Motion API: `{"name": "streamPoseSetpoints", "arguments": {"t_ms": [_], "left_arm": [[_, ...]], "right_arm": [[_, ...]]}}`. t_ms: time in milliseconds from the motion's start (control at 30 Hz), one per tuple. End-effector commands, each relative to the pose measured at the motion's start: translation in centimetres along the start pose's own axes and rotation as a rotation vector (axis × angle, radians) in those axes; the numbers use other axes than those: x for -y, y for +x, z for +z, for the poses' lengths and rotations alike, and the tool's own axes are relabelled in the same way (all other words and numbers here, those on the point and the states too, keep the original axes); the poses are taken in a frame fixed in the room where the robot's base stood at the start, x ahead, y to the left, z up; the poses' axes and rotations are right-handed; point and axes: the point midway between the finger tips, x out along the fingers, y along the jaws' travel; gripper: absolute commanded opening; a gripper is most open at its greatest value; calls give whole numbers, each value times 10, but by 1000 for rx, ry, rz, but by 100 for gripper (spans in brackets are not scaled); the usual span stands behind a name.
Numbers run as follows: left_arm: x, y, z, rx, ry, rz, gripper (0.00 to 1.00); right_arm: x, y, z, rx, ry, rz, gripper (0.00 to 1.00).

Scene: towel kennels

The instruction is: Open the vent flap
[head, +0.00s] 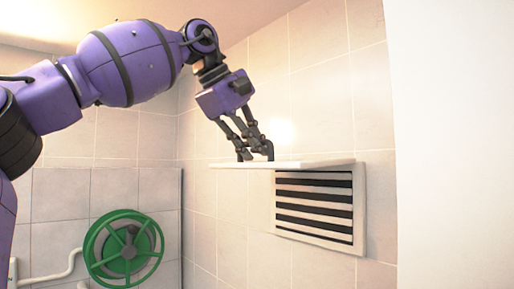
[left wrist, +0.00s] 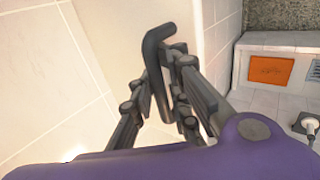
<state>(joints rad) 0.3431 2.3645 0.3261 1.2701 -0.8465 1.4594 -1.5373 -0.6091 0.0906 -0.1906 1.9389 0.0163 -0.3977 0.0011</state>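The vent flap (head: 290,164) is a thin white panel that stands out almost level from the wall, hinged along the top of the vent (head: 318,208). The slotted opening below it, with dark and light bars, is uncovered. A black bent handle (left wrist: 158,75) is on the flap's upper side. My left gripper (head: 256,151) is above the flap. In the left wrist view its fingers lie on both sides of the handle and appear shut on it. The flap's pale face (left wrist: 200,35) shows behind the fingers. My right gripper is in neither view.
A green hand wheel (head: 124,249) is low on the tiled wall at the left, with a white pipe (head: 60,270) beside it. A white wall edge (head: 450,150) stands at the right. The left wrist view shows an orange panel (left wrist: 270,70) in a pale box.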

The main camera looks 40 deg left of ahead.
Motion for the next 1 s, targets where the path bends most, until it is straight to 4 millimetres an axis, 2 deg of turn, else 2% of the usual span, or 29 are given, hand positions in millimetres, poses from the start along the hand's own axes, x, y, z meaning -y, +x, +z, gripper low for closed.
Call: {"name": "streamPoseSetpoints", "arguments": {"t_ms": [33,100,467,567,800,1000], "left_arm": [[0,-1,0,0,1,2,23],[0,-1,0,0,1,1,29],[0,-4,0,-1,2,0,29],[0,-17,0,-1,3,2,29],[0,-69,0,-3,1,5,29],[0,-104,0,-3,0,2,29]], "right_arm": [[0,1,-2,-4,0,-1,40],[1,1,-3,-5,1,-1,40],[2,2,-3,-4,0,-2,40],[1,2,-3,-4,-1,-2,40],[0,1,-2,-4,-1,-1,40],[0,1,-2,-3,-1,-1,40]]}}
